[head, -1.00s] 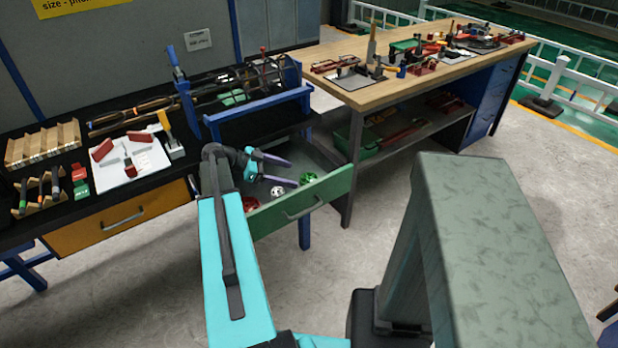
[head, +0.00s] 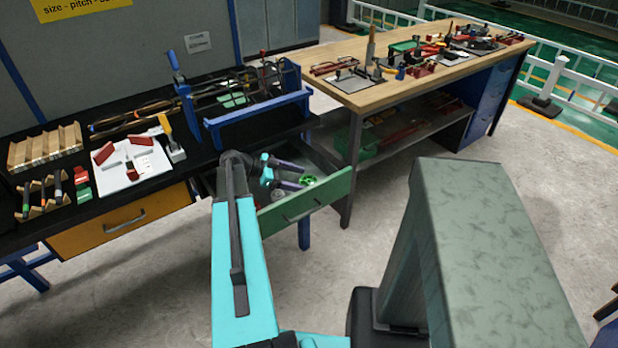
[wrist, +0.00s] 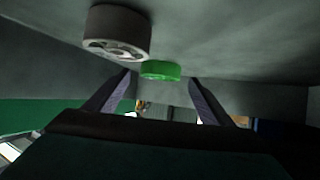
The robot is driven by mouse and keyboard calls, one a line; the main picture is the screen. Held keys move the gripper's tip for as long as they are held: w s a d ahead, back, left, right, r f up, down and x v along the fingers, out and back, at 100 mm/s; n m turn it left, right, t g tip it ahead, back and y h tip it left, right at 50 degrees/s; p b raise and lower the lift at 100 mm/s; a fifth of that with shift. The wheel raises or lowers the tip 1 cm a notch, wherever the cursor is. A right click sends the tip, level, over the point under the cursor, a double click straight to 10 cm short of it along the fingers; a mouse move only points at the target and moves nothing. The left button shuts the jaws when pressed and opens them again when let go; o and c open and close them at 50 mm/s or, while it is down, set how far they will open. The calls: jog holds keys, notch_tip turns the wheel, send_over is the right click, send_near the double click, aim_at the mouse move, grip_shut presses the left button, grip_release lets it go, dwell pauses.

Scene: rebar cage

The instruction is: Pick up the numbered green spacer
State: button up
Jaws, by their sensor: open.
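The green spacer (head: 309,180) is a small round piece on the floor of the pulled-out drawer, near its right end. It also shows in the wrist view (wrist: 160,70), just beyond the fingertips and between their lines. I cannot read a number on it. My gripper (head: 302,177) is inside the drawer, low and close to the spacer, with its two dark fingers apart and nothing between them. The fingers also show in the wrist view (wrist: 160,82). No contact with the spacer is visible.
A grey-white spacer (head: 278,195) lies in the drawer beside my gripper; it looms large in the wrist view (wrist: 115,32). The green drawer front (head: 315,203) stands close on the near side. The black workbench (head: 100,200) and blue rebar stand (head: 262,120) rise behind.

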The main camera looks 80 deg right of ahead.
jog(key=shift+x, duration=1)
jog(key=c, duration=1.1)
